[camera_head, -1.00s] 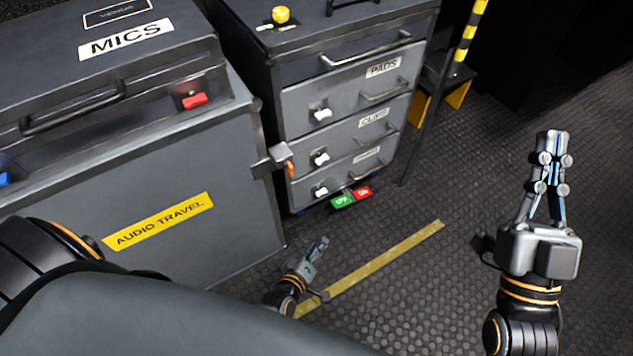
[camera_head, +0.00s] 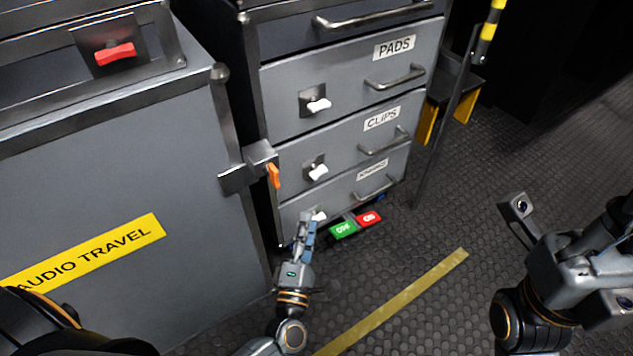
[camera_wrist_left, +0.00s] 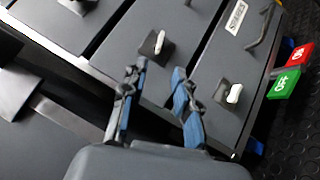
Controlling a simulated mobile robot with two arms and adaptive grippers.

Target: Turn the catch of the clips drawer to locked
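The clips drawer (camera_head: 345,150) is the middle labelled drawer of the grey cabinet and is closed. Its catch (camera_head: 318,172) is a small white lever on a dark plate, lying roughly sideways; it also shows in the left wrist view (camera_wrist_left: 158,43). My left gripper (camera_head: 308,222) is in front of the bottom drawer, below the clips catch. In the left wrist view its two blue-padded fingers (camera_wrist_left: 159,70) stand apart with nothing between them, short of the clips catch.
The pads drawer catch (camera_head: 318,104) is above, and the bottom drawer catch (camera_wrist_left: 233,93) below. An orange-handled latch (camera_head: 273,174) sticks out at the left beside the audio travel case (camera_head: 110,180).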

